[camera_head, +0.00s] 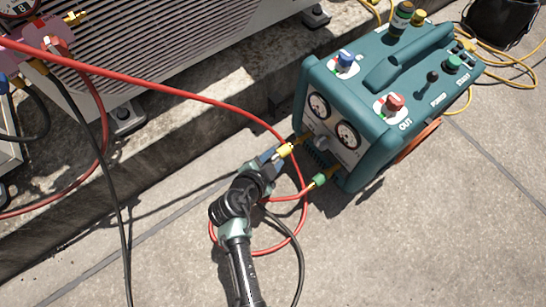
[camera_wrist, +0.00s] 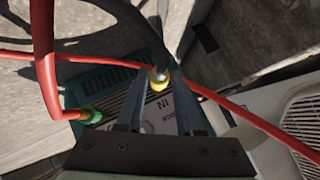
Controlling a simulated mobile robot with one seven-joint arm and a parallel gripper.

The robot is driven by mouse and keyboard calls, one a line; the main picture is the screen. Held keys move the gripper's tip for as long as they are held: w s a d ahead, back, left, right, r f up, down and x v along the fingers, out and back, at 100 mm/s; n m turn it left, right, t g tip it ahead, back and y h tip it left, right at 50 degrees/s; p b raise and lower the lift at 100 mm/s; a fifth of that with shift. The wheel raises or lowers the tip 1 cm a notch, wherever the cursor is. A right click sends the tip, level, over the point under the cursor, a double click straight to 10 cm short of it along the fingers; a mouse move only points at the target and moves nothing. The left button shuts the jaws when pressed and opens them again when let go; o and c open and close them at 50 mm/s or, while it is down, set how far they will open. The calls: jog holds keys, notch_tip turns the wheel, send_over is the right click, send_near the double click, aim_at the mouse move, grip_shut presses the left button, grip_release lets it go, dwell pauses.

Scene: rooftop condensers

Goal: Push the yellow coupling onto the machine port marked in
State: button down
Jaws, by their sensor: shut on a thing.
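The yellow coupling (camera_head: 286,150) is between the fingertips of my gripper (camera_head: 276,155), which is shut on it. It points at the front face of the teal machine (camera_head: 350,165), close to a brass port (camera_head: 304,138) on that face. I cannot tell whether coupling and port touch. In the wrist view the yellow coupling (camera_wrist: 158,82) sits between my two fingers (camera_wrist: 160,90), and the lettering "IN" (camera_wrist: 160,103) shows on the machine just beyond. A green coupling (camera_head: 320,180) sits at the lower port; it also shows in the wrist view (camera_wrist: 90,116).
A red hose (camera_head: 190,95) runs from the manifold (camera_head: 45,40) at upper left and passes close to my gripper before looping on the paving. A black hose (camera_head: 297,245) lies near my arm. A concrete step and condenser (camera_head: 190,40) stand behind. Paving at lower right is clear.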

jog(key=shift+w+d, duration=0.8)
jog(key=shift+d, duration=0.25)
dwell(1.5)
jog(key=shift+c, duration=2.3)
grip_release()
jog(key=shift+s+a, duration=0.1)
jog(key=s+a, duration=0.4)
jog(key=a, duration=0.2)
jog(key=shift+s, duration=0.15)
